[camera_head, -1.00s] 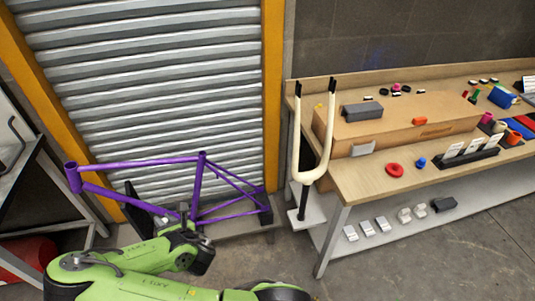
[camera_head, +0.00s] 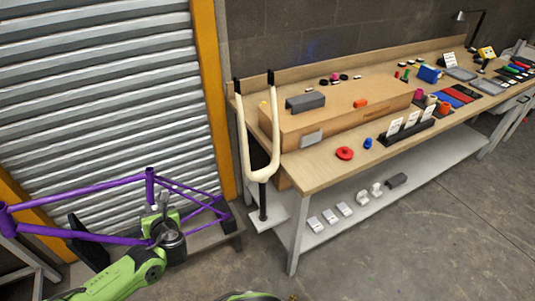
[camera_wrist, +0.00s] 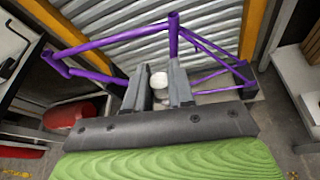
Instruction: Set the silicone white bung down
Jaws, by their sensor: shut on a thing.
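The white bung (camera_wrist: 159,79) shows in the wrist view as a small pale round piece between the fingers of my gripper (camera_wrist: 160,88). The gripper is shut on it. In the head view my gripper (camera_head: 160,205) is at the lower left, in front of the purple bicycle frame (camera_head: 95,237); the bung cannot be made out there. The purple frame also shows behind the fingers in the wrist view (camera_wrist: 120,38). From these views I cannot tell whether the bung touches the frame.
A wooden workbench (camera_head: 318,175) stands right, with a brown raised box (camera_head: 340,118), a grey block (camera_head: 305,101), a red ring (camera_head: 344,153) and a blue plug (camera_head: 368,143). A cream fork (camera_head: 262,175) stands upright by its near end. White blocks lie on the lower shelf (camera_head: 355,220). Floor in front is clear.

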